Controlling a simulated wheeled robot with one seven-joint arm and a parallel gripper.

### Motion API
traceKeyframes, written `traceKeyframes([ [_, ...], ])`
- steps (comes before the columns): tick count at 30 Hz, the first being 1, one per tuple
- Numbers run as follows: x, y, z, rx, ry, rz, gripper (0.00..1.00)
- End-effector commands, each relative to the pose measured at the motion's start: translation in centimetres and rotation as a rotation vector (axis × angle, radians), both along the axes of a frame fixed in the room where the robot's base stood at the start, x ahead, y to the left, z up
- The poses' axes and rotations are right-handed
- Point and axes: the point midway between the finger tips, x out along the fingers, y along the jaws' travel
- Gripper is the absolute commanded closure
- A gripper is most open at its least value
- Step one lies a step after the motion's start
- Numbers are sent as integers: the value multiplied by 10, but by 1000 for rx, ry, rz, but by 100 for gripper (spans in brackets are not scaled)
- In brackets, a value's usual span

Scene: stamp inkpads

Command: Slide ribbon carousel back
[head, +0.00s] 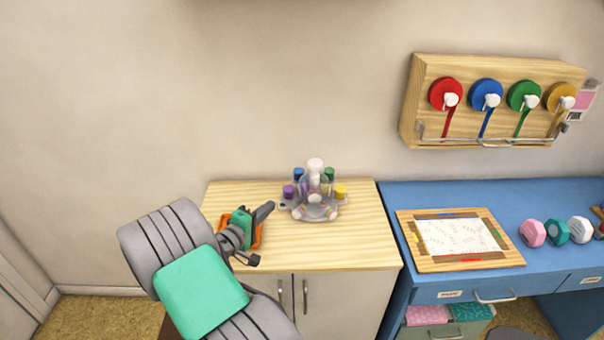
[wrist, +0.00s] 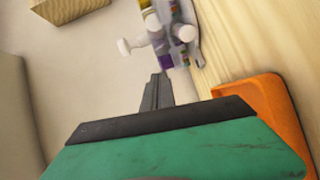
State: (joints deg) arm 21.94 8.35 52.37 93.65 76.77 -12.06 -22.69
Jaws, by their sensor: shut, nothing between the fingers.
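The ribbon carousel (head: 316,205) is a grey round stand with a white top knob and small purple, blue, green and yellow pieces around it. It stands upright on the wooden cabinet top near the wall. In the wrist view the carousel (wrist: 170,35) appears tilted, just beyond the fingertips. My gripper (head: 265,211) is over the left part of the cabinet top, to the left of the carousel, with its fingers pointing toward it. The fingers (wrist: 157,92) are shut and empty. A gap shows between them and the carousel in the head view.
An orange tray (head: 257,236) lies on the cabinet top (head: 340,250) beside and partly behind my gripper. The cabinet top right of the carousel is clear. A blue desk (head: 395,200) with a framed board (head: 408,225) adjoins on the right. A ribbon rack (head: 413,95) hangs on the wall.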

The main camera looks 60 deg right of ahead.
Motion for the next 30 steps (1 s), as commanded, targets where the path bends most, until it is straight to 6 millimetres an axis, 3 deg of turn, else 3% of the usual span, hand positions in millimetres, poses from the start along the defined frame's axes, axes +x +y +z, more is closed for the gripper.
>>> traceKeyframes([
  [3,-9,-11,12,-95,100,7,100],
  [8,-12,-29,13,-105,107,4,100],
  [20,-22,-114,15,-104,102,2,100],
  [24,-40,-128,15,-103,104,4,100],
  [30,-49,-135,13,-103,103,7,100],
])
